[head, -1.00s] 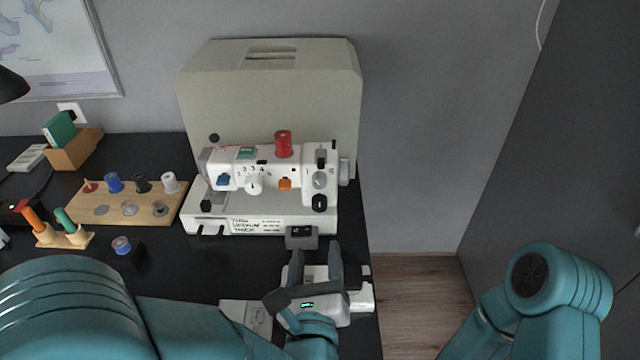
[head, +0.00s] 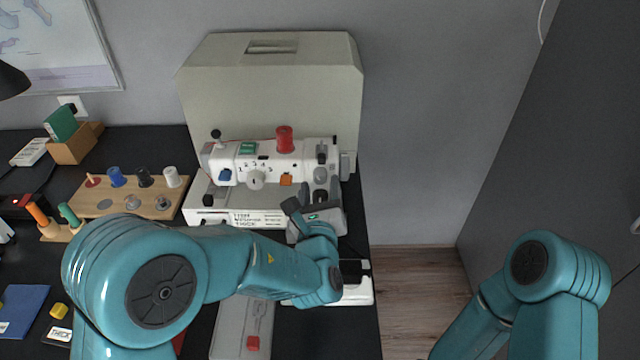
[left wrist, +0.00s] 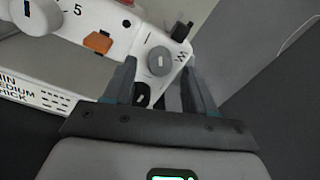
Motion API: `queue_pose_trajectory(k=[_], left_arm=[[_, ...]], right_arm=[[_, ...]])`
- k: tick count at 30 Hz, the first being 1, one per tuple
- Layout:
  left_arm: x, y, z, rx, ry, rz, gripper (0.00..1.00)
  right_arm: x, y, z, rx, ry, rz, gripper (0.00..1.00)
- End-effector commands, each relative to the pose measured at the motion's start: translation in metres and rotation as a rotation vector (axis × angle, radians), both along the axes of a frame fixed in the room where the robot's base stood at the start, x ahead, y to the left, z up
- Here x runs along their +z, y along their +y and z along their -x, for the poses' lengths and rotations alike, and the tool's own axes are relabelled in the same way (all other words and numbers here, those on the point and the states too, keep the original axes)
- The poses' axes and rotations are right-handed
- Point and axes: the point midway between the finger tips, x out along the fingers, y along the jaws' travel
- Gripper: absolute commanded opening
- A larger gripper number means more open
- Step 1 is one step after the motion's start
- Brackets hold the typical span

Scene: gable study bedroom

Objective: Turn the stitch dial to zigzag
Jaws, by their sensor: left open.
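The white sewing machine (head: 265,165) stands at the back of the black desk. A round grey dial (head: 320,175) sits on the right end of its front. In the left wrist view the grey dial (left wrist: 159,60) has a pale mark on its face, and a zigzag symbol (left wrist: 182,57) is printed to its right. My left gripper (head: 313,195) is open in front of the machine's right end. In the left wrist view its fingers (left wrist: 160,75) point at the dial, one on either side in the picture; contact cannot be told. My right gripper is out of view.
A black knob (left wrist: 141,93) sits below the dial, and an orange button (left wrist: 98,42) to its left. A white numbered dial (head: 256,179) is further left. A beige case (head: 270,85) stands behind. A wooden spool board (head: 125,196) lies left. The desk's right edge is close.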

Motion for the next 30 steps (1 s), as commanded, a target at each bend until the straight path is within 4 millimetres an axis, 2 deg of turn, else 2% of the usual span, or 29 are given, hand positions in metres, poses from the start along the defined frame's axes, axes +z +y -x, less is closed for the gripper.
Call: queue_pose_trajectory(k=[4, 11, 12, 17, 30], left_arm=[[0.0001, 0.0004, -0.01, 0.001, 0.0, 0.001, 0.56], [-0.0003, 0.0001, -0.0108, 0.001, 0.0, 0.0, 0.56], [-0.0002, 0.0, -0.0107, 0.001, 0.0, 0.001, 0.53], [-0.0001, 0.0001, -0.0105, 0.001, 0.0, 0.001, 0.01], [-0.0017, 0.0002, -0.0104, 0.001, -0.001, -0.076, 0.0]], right_arm=[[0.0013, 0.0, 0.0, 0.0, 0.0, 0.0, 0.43], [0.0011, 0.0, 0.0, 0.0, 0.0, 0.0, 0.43], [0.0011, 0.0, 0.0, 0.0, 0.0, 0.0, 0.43], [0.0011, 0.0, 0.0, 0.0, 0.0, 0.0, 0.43], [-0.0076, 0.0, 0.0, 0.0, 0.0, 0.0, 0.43]])
